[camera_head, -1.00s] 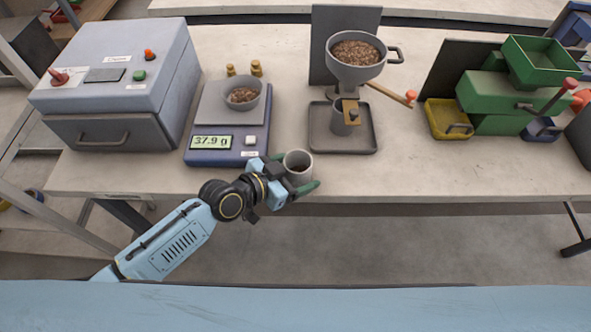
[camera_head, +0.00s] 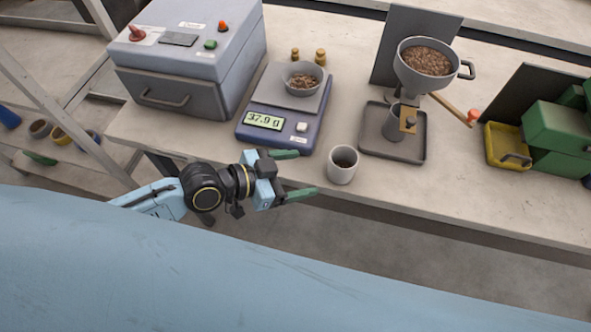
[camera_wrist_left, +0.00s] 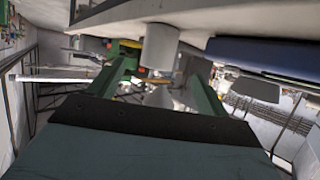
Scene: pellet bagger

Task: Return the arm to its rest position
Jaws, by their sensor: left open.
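My left gripper (camera_head: 301,173) is open and empty in the head view, with its green fingers spread and pointing right. It is at the table's front edge, to the left of a grey cup (camera_head: 343,165) that stands upright on the tabletop with brown pellets inside. The fingers are apart from the cup. In the left wrist view the cup (camera_wrist_left: 159,48) appears beyond the two green fingers (camera_wrist_left: 165,88). My left arm comes in from the left. My right gripper does not show.
A scale (camera_head: 285,117) reading 37.9 g holds a bowl of pellets (camera_head: 301,78). A grey machine with a drawer (camera_head: 185,95) stands left. A hopper (camera_head: 426,72) stands over a tray (camera_head: 421,152). A yellow bin (camera_head: 508,146) and green unit (camera_head: 558,130) are at right.

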